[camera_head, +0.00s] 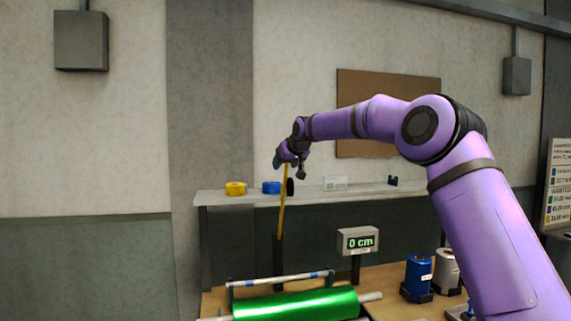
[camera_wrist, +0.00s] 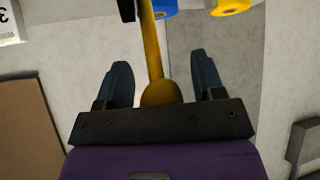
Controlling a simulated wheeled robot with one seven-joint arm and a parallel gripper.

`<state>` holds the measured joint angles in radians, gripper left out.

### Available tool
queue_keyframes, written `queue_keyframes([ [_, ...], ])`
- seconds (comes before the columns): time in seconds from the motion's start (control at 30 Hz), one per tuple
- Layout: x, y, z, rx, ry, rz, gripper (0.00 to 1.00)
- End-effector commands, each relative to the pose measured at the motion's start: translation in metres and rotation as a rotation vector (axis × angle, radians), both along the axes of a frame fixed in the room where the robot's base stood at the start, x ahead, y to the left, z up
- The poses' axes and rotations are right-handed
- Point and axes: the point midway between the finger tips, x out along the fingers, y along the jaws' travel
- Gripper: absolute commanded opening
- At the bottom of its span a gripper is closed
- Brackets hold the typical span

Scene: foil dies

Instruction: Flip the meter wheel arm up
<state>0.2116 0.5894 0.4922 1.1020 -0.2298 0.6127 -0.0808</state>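The yellow meter wheel arm (camera_head: 282,208) stands nearly upright, leaning slightly right, above a dark post (camera_head: 278,255) behind the green foil roll (camera_head: 295,304). A black wheel (camera_head: 290,187) shows beside its upper part. My gripper (camera_head: 289,164) is at the arm's top end. In the wrist view, the yellow arm (camera_wrist: 153,45) runs down to a rounded end between the two fingers of my gripper (camera_wrist: 163,75). The fingers are apart, with a visible gap on each side of the arm. Part of the wheel (camera_wrist: 127,9) shows at the top edge.
A shelf (camera_head: 225,197) behind carries a yellow roll (camera_head: 235,188), a blue roll (camera_head: 271,187) and a small white sign (camera_head: 335,183). A display (camera_head: 357,240) reads 0 cm. Blue (camera_head: 418,277) and whitish (camera_head: 446,270) canisters stand on the bench at right. A bar (camera_head: 262,281) lies behind the foil roll.

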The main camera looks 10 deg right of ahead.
Motion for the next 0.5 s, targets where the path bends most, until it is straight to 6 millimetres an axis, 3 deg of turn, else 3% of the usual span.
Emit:
queue_keyframes([
  [0.27,-0.005,-0.001,0.006,-0.001,-0.003,0.0,0.62],
  [0.5,-0.033,-0.009,0.029,-0.001,-0.005,-0.002,0.62],
])
